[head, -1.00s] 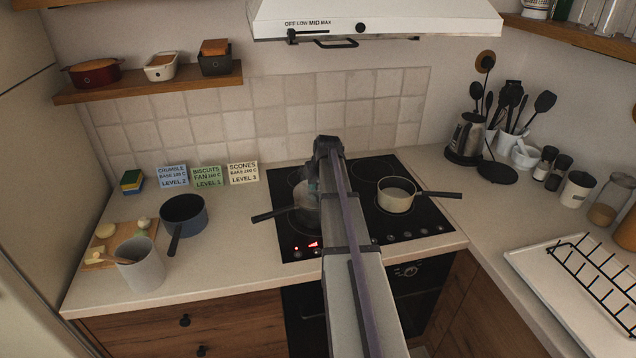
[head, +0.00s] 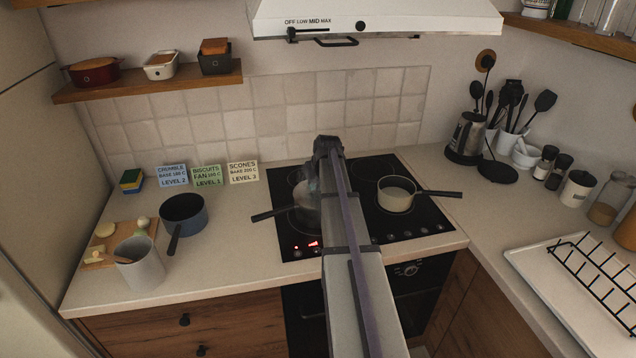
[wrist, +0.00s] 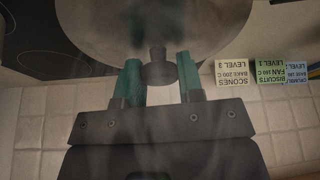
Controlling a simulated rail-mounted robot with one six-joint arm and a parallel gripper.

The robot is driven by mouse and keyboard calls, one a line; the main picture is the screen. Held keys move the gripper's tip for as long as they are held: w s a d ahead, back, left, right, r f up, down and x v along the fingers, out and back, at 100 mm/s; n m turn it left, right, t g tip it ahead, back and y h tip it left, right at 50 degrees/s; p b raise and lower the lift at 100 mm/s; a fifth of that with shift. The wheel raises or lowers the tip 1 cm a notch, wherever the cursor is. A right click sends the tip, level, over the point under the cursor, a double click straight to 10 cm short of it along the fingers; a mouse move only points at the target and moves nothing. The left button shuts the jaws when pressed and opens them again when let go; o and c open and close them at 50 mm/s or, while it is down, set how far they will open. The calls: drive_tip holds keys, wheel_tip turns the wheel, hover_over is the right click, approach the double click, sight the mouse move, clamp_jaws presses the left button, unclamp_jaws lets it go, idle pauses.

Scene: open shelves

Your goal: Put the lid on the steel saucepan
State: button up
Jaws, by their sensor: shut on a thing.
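In the wrist view my gripper (wrist: 158,75) has its two teal fingers shut on the dark knob of a round grey lid (wrist: 150,25). The lid fills the top of that view and hides what lies beneath it. In the head view a steel saucepan (head: 302,214) stands on the left part of the hob, its dark handle pointing left. My arm covers its right side, and haze hangs over it. My gripper and the lid are mostly hidden there, so I cannot tell whether the lid touches the saucepan's rim.
A second, pale-inside pan (head: 396,198) stands on the right of the black hob (head: 430,222), handle pointing right. A dark blue pan (head: 184,215) and a grey crock (head: 140,265) stand on the left counter. The range hood (head: 375,20) hangs above. Red indicators glow on the hob.

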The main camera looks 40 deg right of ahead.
drive_tip(key=o, duration=1.6)
drive_tip(key=shift+c, duration=0.2)
wheel_tip(320, 180, up, 7)
drive_tip(key=p, duration=0.7)
clamp_jaws()
drive_tip(key=shift+f, duration=0.1)
idle(0.8)
